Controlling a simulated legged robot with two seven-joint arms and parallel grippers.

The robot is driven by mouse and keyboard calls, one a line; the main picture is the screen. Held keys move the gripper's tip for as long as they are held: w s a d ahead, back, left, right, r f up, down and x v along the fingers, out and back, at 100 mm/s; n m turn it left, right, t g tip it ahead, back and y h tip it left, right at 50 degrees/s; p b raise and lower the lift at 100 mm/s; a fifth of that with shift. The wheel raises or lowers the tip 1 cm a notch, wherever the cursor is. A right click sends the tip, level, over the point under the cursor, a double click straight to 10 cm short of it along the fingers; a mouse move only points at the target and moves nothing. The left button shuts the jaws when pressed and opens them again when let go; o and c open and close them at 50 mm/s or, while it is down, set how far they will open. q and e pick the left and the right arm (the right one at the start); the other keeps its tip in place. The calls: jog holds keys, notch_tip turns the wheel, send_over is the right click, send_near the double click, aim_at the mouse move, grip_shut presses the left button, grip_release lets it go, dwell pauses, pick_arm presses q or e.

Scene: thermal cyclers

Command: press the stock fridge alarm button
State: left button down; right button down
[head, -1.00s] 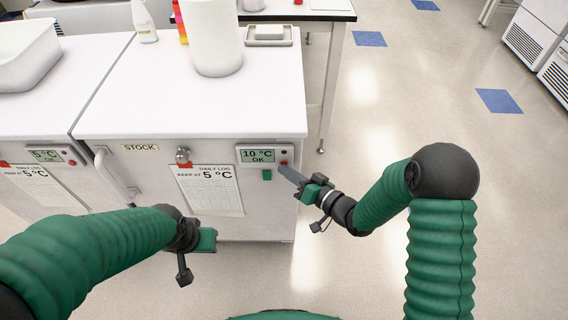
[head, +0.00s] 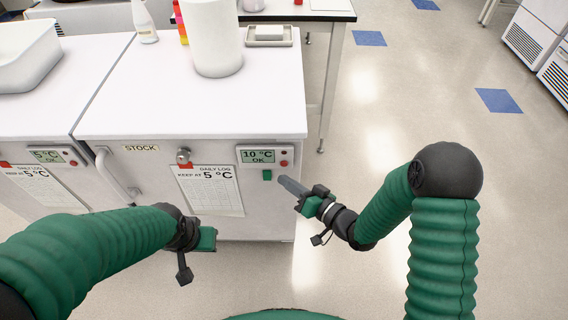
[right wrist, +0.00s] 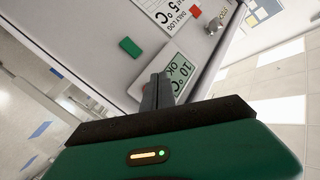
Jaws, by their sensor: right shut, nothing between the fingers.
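The stock fridge (head: 190,110) is a white cabinet with a STOCK label (head: 140,148). Its alarm panel (head: 243,157) sits at the upper right of the front, with a display reading 10 °C OK and a small red button (head: 284,163). My right gripper (head: 282,180) is shut and empty, its tip just below the button; I cannot tell whether it touches the front.
A green square (head: 267,175) is on the front below the panel. Open floor (head: 400,110) lies to the right.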

jog(key=s, duration=0.3)
dwell(0.8)
